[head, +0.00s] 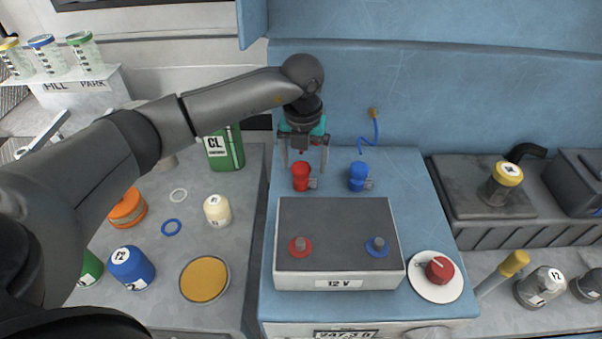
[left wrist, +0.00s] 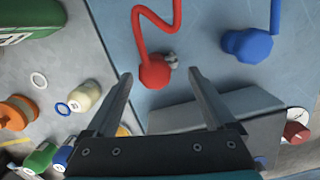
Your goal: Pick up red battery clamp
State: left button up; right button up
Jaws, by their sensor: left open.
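The red battery clamp (head: 301,177) stands on the blue surface just behind the battery (head: 338,214). It also shows in the left wrist view (left wrist: 154,73), with a red cable running from it. My left gripper (head: 303,167) is open, with its fingers pointing down above and a little behind the red clamp. In the left wrist view the clamp appears between and beyond the two fingertips. Nothing is between the fingers. The blue clamp (head: 358,177) stands to the right of the red one. My right gripper is not in view.
The battery has a red terminal (head: 300,246) and a blue terminal (head: 377,246). Bottles, rings and a green canister (head: 224,148) stand on the grey surface at left. A blue wall rises behind the clamps.

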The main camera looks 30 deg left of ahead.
aim_at(302, 175)
pick_arm(q)
jog(key=shift+w+a+f, duration=0.15)
jog(key=shift+a+f, duration=0.05)
jog(key=shift+f, duration=1.2)
jog(key=shift+w+a+f, duration=0.1)
jog(key=shift+a+f, duration=0.1)
jog(key=shift+f, duration=1.15)
grip_shut()
